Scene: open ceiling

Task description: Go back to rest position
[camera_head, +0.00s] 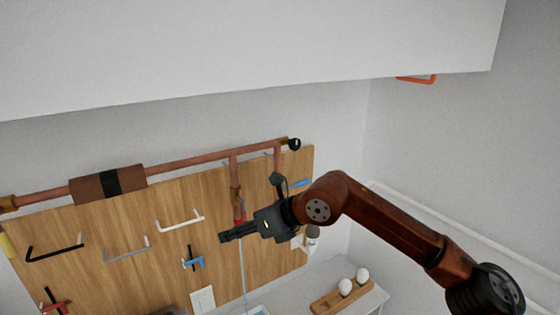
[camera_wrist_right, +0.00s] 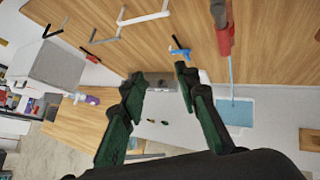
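My right gripper (camera_head: 228,237) reaches in from the right in the head view, in front of the wooden pegboard wall panel. In the right wrist view the right gripper's dark green fingers (camera_wrist_right: 158,85) are spread apart with nothing between them. My left gripper is in neither view. The task names no object.
A copper pipe (camera_head: 190,160) runs along the top of the wooden panel (camera_head: 140,225), with a red-handled branch (camera_head: 239,208) beside my right gripper. A thin light-blue line drops below it. A wooden holder (camera_head: 328,301) with white bulb-like things stands lower right. A light-blue basin (camera_wrist_right: 236,113) lies below.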

